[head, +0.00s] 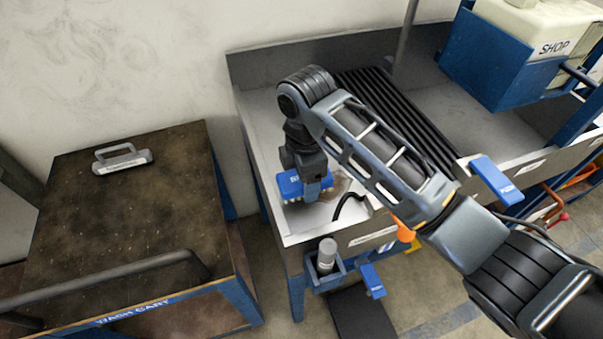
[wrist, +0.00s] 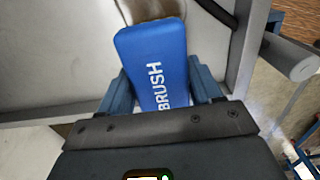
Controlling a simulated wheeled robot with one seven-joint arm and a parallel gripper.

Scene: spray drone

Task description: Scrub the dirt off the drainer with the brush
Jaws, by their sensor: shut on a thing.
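My gripper (head: 308,183) is shut on the blue brush (head: 289,184), with one finger on each side of it. In the wrist view the brush (wrist: 153,66) lies between the two fingers (wrist: 163,82), its white "BRUSH" lettering facing the camera. Pale bristles show along its lower edge in the head view, low over the grey metal drainer (head: 262,112); I cannot tell whether they touch it. A brown dirt patch (head: 340,187) shows just right of the brush, partly hidden by my gripper. Brown also shows beyond the brush in the wrist view (wrist: 146,8).
A black ribbed rack (head: 385,100) lies right of the drainer, partly behind my arm. A grey cylinder (head: 326,253) stands in a blue holder at the front edge. The brown-topped wash cart (head: 110,225) is at left. A SHOP container (head: 535,30) stands at upper right.

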